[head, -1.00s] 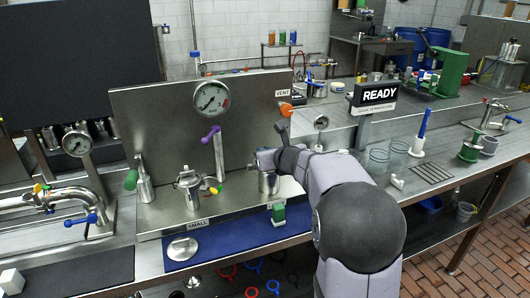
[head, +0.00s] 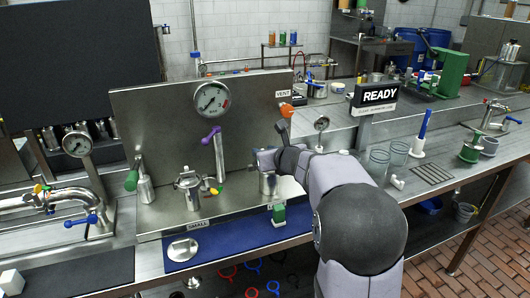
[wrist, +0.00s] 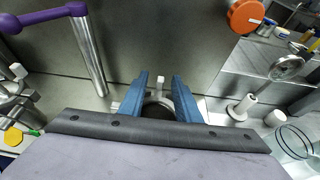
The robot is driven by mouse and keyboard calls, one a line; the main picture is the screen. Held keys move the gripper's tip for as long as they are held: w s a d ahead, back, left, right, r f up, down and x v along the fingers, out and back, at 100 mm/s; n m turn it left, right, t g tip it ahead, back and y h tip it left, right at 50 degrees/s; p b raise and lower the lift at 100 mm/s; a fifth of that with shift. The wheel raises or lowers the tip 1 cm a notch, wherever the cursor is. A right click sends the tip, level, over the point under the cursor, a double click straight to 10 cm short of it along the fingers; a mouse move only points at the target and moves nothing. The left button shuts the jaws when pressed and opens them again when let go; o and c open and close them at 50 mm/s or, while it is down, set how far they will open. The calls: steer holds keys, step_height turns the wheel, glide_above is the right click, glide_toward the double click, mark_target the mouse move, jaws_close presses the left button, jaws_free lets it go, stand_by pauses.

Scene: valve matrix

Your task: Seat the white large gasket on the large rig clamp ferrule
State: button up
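My gripper (wrist: 160,76) points down over the large rig clamp ferrule (wrist: 158,104), whose round opening and pale rim show between the two blue fingers in the wrist view. The fingers stand apart, one on each side of the ferrule. In the head view my wrist hides the top of this ferrule, and only its metal body (head: 268,186) shows below. I cannot make out the white large gasket for certain. The pale rim between the fingers could be the gasket or the ferrule's own edge.
The small clamp ferrule (head: 190,190) stands to the left, with a purple-handled valve (head: 218,150) between. A gauge panel (head: 160,105) rises behind. An orange knob (wrist: 245,16) sits upper right.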

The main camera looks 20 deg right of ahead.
steer(key=shift+v, duration=3.65)
steer(key=s+a+n+g+y+p, duration=0.3)
steer(key=a+n, duration=0.5)
steer(key=a, duration=0.7)
steer(key=s+a+f+n+g+y+p, duration=0.2)
steer(key=s+a+f+n+g+y, duration=0.25)
steer(key=s+a+n, duration=0.7)
steer(key=s+d+f+n+g+h+b, duration=0.2)
steer(key=s+d+f+n+g+h, duration=0.15)
steer(key=s+d+f+n, duration=0.4)
steer(key=s+d+f+n+g+h+b, duration=0.25)
steer(key=s+d+f+n+h, duration=0.2)
steer(key=s+f+n, duration=0.65)
step_height(320, 180, up, 14)
steer(key=w+d+m+p, duration=0.1)
steer(key=m+p, duration=0.1)
steer(key=p, duration=1.4)
steer(key=shift+d+r, duration=0.2)
steer(key=shift+r, duration=0.05)
